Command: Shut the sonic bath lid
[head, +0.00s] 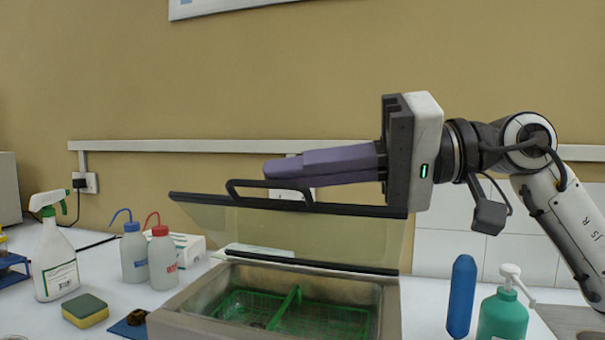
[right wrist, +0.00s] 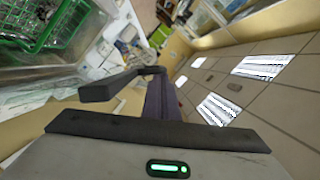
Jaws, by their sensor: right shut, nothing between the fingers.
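The sonic bath (head: 391,312) is a steel tank on the bench, with a green wire basket (head: 236,303) inside. Its clear, dark-edged lid (head: 300,235) stands tilted open above the tank. A black loop handle (head: 232,187) rises from the lid's upper edge. My right gripper (head: 272,170) comes in from the right with its purple fingers shut and empty. The fingers are level across the top of the lid, at the handle; I cannot tell whether they touch it. In the right wrist view, the handle (right wrist: 110,88) is beside the fingers (right wrist: 160,103). My left gripper is not in view.
Left of the bath are a spray bottle (head: 54,262), two wash bottles (head: 162,258) and a sponge (head: 85,310). At right stand a blue bottle (head: 461,297) and a green pump bottle (head: 503,318). A wall rail (head: 230,146) runs behind.

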